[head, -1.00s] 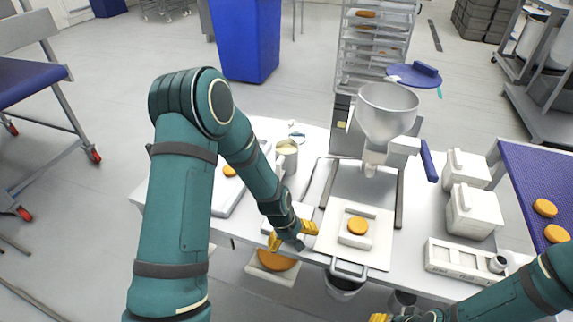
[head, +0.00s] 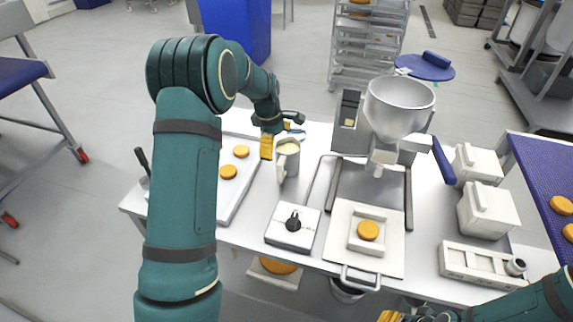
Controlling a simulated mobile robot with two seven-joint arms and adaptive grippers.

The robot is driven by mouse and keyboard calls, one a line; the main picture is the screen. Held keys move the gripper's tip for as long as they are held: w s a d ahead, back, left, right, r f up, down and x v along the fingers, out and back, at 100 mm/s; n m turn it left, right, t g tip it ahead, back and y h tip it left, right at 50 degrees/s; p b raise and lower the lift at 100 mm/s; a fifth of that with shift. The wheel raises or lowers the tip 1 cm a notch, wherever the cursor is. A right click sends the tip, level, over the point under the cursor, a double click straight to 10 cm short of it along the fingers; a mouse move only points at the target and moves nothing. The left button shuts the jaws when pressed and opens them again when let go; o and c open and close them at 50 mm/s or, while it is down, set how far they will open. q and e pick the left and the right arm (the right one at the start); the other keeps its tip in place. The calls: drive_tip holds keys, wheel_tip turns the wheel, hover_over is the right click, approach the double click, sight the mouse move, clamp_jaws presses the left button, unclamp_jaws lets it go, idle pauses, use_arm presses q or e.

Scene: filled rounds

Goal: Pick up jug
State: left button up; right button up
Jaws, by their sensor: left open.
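The jug (head: 289,163) is a grey-white container with pale yellow contents. It stands upright on the white table, with its handle on the near left side. My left gripper (head: 276,140), with yellow fingers, is open at the jug's far left rim. One finger shows left of the jug and the other behind it; I cannot tell whether they touch it. My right gripper (head: 390,316) shows only in part at the bottom edge, far from the jug, and its jaws cannot be made out.
A white tray (head: 215,206) with orange rounds lies left of the jug. A white box with a black knob (head: 293,228) stands in front. A depositor with a steel hopper (head: 397,108) stands to the right, behind a white board (head: 391,259) bearing a round.

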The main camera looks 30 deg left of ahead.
sight(280, 159)
use_arm(q)
drive_tip(key=f, duration=0.3)
drive_tip(key=w+f+b, duration=0.1)
drive_tip(key=f, duration=0.4)
drive_tip(key=shift+w+d+f, duration=0.1)
drive_tip(key=shift+w+f, duration=0.2)
drive_tip(key=shift+w, duration=0.05)
drive_tip(key=shift+r, duration=0.15)
drive_tip(key=c, duration=1.5)
